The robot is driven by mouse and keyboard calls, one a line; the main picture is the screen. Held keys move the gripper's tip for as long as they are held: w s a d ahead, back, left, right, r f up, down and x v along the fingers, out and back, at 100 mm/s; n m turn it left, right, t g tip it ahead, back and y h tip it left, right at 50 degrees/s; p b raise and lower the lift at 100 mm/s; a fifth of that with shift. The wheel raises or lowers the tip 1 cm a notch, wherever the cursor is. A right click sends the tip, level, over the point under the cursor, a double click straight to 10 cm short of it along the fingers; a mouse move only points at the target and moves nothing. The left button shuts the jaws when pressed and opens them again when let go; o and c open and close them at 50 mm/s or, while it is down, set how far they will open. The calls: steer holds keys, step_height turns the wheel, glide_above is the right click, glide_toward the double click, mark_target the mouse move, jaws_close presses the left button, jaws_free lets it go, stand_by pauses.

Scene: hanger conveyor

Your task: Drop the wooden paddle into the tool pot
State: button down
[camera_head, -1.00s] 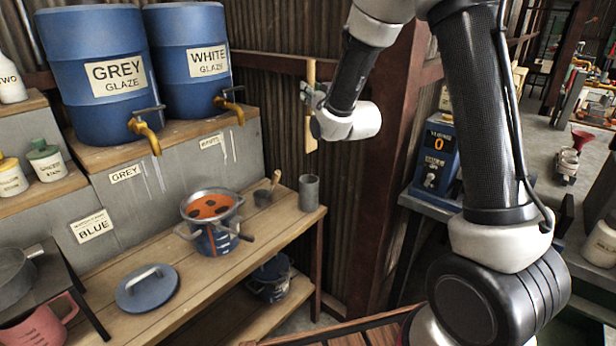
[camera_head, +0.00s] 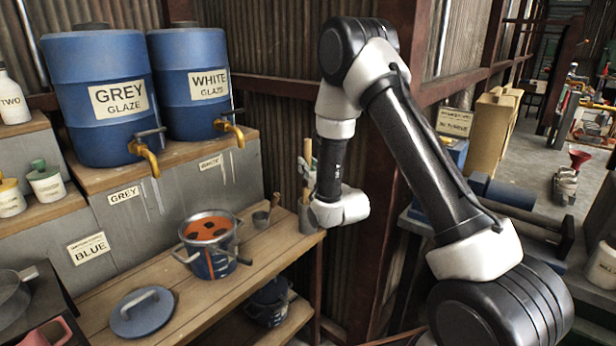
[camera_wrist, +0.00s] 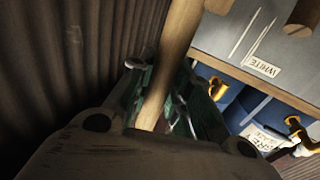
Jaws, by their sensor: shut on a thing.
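The wooden paddle (camera_head: 307,149) stands about upright in my gripper (camera_head: 311,170), above the far right end of the wooden bench. In the wrist view, the pale paddle (camera_wrist: 177,45) runs up between the green fingers of my gripper (camera_wrist: 158,98), which is shut on it. The tool pot (camera_head: 308,222), a plain grey cylinder, stands on the bench directly below and is partly hidden by my wrist. The paddle's lower end is at the pot's mouth. I cannot tell whether it is inside the rim.
A blue lid (camera_head: 142,312) lies on the bench (camera_head: 185,300). Blue glaze barrels (camera_head: 100,100) with brass taps stand behind. A corrugated wall (camera_head: 272,130) is close behind my gripper.

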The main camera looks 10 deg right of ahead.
steer(key=shift+f, duration=1.7)
steer(key=shift+f, duration=0.45)
steer(key=c, duration=1.3)
jaws_free()
